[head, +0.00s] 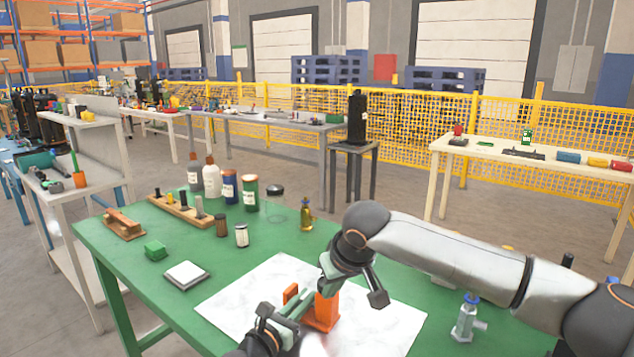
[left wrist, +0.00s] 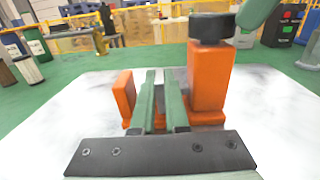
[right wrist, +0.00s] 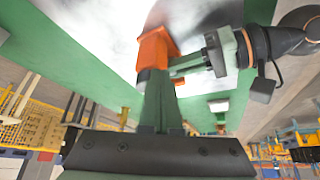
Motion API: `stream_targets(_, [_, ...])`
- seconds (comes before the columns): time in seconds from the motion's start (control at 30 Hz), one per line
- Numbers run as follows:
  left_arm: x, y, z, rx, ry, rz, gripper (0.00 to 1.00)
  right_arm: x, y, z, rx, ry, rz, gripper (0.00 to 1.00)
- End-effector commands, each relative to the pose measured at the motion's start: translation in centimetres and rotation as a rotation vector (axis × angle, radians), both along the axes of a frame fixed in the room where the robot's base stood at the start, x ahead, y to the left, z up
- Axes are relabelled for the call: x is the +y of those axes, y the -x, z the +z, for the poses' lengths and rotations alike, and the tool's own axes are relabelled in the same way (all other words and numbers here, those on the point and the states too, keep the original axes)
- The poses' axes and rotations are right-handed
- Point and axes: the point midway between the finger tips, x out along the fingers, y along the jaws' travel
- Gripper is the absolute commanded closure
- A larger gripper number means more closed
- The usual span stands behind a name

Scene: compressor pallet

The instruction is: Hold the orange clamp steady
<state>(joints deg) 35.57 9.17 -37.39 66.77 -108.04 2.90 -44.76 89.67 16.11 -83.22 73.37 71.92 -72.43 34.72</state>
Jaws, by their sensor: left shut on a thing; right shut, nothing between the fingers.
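The orange clamp (head: 322,312) stands upright on a white sheet (head: 390,325) on the green table. In the left wrist view its tall block (left wrist: 208,80), topped by a black knob (left wrist: 212,27), stands right of my fingers, and its shorter jaw (left wrist: 124,98) stands left. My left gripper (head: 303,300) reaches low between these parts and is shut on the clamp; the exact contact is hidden. My right gripper (head: 328,284) is shut and empty at the clamp's top. In the right wrist view its fingers (right wrist: 160,95) point at the clamp (right wrist: 154,50); I cannot tell whether they touch.
A grey square pad (head: 186,275), a green block (head: 155,250) and an orange-brown tool (head: 124,224) lie left. Bottles, jars and a wooden rack (head: 180,210) stand behind. A blue-topped metal fitting (head: 467,318) stands right. The sheet around the clamp is otherwise clear.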

Motion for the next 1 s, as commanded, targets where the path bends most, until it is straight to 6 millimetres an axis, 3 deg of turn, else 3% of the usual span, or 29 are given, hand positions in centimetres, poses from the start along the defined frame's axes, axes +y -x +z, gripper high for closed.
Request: stream_targets(1.0, [-0.1,0.1,0.0,0.0,0.0,-0.003,1.0,-2.2,-0.9,0.0,-0.001,-0.001,-0.001,1.0])
